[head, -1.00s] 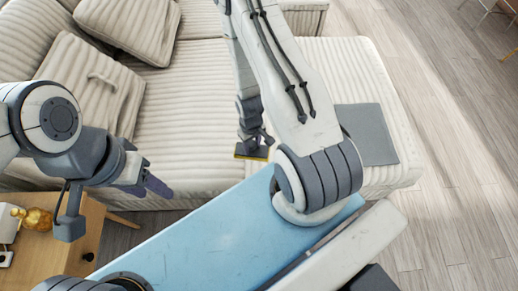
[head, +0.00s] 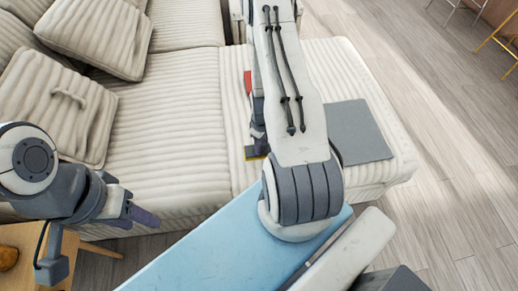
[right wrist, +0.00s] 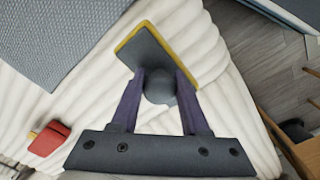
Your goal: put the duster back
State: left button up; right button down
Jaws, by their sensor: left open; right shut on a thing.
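The duster (right wrist: 158,50) is a flat grey pad with a yellow edge and a round grey knob. In the right wrist view my right gripper (right wrist: 159,78) is shut on the knob, one purple finger on each side. The head view shows the duster's yellow edge (head: 257,152) low over the ribbed sofa seat; my right arm hides most of that gripper. Whether the duster touches the seat, I cannot tell. My left gripper (head: 140,214) is open and empty, at the sofa's front edge on the left.
A grey mat (head: 358,132) lies on the seat right of my right arm. A red object (right wrist: 48,138) lies on the seat, partly behind my arm in the head view. Cushions (head: 100,35) fill the back left. A wooden side table (head: 32,240) stands lower left.

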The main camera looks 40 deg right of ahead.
jog(key=shift+w+d+f, duration=0.1)
jog(key=shift+w+f, duration=0.5)
jog(key=shift+w, duration=0.35)
jog(key=shift+f, duration=0.2)
jog(key=shift+f+b, duration=0.5)
jog(key=shift+f, duration=1.3)
jog(key=shift+f, duration=0.1)
jog(key=shift+f, duration=0.15)
jog(key=shift+c, duration=2)
grip_release()
